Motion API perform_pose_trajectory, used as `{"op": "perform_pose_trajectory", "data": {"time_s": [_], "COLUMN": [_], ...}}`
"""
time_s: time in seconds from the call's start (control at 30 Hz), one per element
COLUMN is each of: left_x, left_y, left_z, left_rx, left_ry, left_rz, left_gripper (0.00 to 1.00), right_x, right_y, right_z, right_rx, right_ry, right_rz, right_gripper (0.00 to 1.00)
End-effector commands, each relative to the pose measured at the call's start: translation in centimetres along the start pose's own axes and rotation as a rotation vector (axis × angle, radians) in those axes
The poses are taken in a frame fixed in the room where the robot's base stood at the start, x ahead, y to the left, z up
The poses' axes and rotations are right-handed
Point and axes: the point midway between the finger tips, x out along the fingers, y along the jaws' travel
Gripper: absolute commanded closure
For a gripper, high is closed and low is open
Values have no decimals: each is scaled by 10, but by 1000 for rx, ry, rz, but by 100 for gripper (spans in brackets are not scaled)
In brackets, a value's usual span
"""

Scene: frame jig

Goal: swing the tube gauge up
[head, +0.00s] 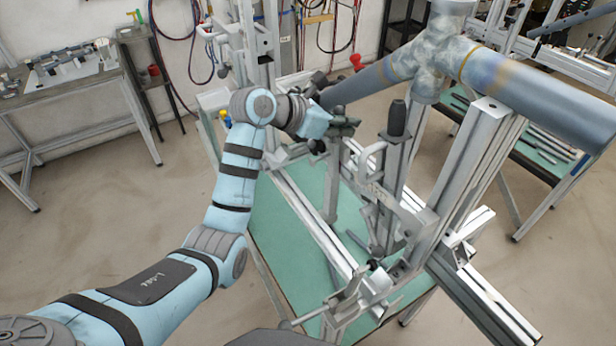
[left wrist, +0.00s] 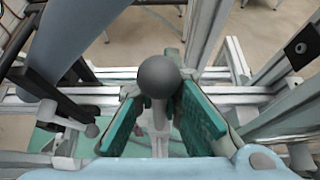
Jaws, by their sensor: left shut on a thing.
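My left gripper (head: 345,127) is at the green-topped jig table, just below the end of the large grey-blue tube. In the left wrist view, its two green pads are closed around the stem of a dark grey ball knob (left wrist: 160,76). The knob looks like the handle of the tube gauge; its head stands between and above the pads. In the head view the gripper hides the knob, and a slim grey post (head: 333,185) shows below it. How the gauge is tilted cannot be told clearly. My right gripper is in neither view.
The large tube (head: 365,86) with its welded joint (head: 438,52) spans the jig above right. A toggle clamp with a black handle (head: 397,118) and aluminium uprights (head: 475,150) stand right of the gripper. A side bench (head: 75,90) is far left; floor between is clear.

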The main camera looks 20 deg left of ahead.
Motion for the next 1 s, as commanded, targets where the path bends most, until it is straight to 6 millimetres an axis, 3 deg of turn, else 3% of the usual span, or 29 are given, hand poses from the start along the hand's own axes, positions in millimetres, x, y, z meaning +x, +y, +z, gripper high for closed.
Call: {"op": "perform_pose_trajectory", "data": {"time_s": [0.3, 0.57, 0.77, 1.0], "left_x": [20, 22, 21, 21], "left_y": [0, 0, 0, 0], "left_z": [3, 4, 4, 5], "left_rx": [-2, 0, 0, 0], "left_ry": [2, 3, 2, 1], "left_rz": [-1, 0, 0, 1], "left_gripper": [100, 100, 67, 67], "right_x": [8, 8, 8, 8], "right_y": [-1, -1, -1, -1], "right_z": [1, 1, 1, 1], "right_rx": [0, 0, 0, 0], "right_ry": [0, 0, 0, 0], "right_rz": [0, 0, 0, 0], "right_gripper": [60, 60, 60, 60]}}
